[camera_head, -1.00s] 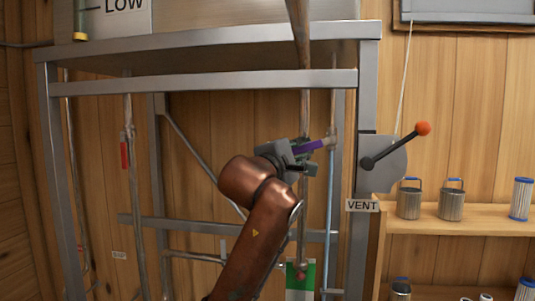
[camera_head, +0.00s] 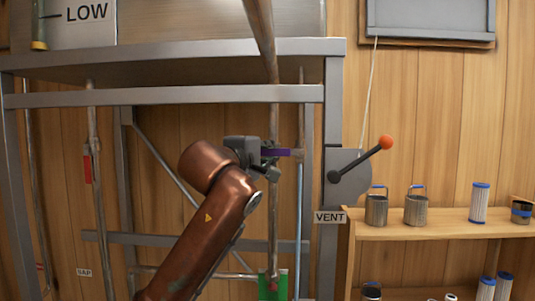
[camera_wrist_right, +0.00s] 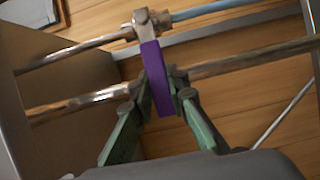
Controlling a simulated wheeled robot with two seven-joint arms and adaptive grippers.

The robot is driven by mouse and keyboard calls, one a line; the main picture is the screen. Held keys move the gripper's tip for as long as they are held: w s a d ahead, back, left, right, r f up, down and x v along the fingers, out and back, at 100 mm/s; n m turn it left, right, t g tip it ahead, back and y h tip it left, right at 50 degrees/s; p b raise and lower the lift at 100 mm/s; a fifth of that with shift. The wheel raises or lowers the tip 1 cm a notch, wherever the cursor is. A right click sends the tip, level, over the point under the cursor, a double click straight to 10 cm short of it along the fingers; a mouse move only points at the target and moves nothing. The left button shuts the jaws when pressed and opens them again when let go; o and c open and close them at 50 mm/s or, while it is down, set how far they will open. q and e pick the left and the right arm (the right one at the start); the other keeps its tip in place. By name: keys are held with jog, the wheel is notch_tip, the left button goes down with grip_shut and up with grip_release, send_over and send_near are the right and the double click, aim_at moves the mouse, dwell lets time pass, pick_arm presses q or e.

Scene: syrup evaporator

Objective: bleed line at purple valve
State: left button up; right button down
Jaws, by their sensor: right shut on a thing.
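My right gripper (camera_head: 264,156) is at the handle. In the right wrist view the purple handle (camera_wrist_right: 155,80) is a flat bar joined to a metal valve body (camera_wrist_right: 146,22) on a pipe with a blue tube. My right gripper's green fingers (camera_wrist_right: 160,92) are shut on the bar, one on each side. My left gripper is not in view.
A red-handled valve (camera_head: 87,168) is on a pipe at left. A lever with an orange knob (camera_head: 385,142) stands right of the frame, above the VENT label (camera_head: 330,217). A wooden shelf (camera_head: 450,230) holds metal cans and filters.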

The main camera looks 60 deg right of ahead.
jog(key=shift+s, duration=0.15)
jog(key=c, duration=1.9)
grip_release()
jog(key=shift+s, duration=0.15)
jog(key=shift+o, duration=0.3)
jog(key=shift+w, duration=0.25)
jog(key=shift+a, duration=0.1)
jog(key=s+a, duration=0.1)
jog(key=a, duration=1)
jog(key=shift+s+a, duration=0.4)
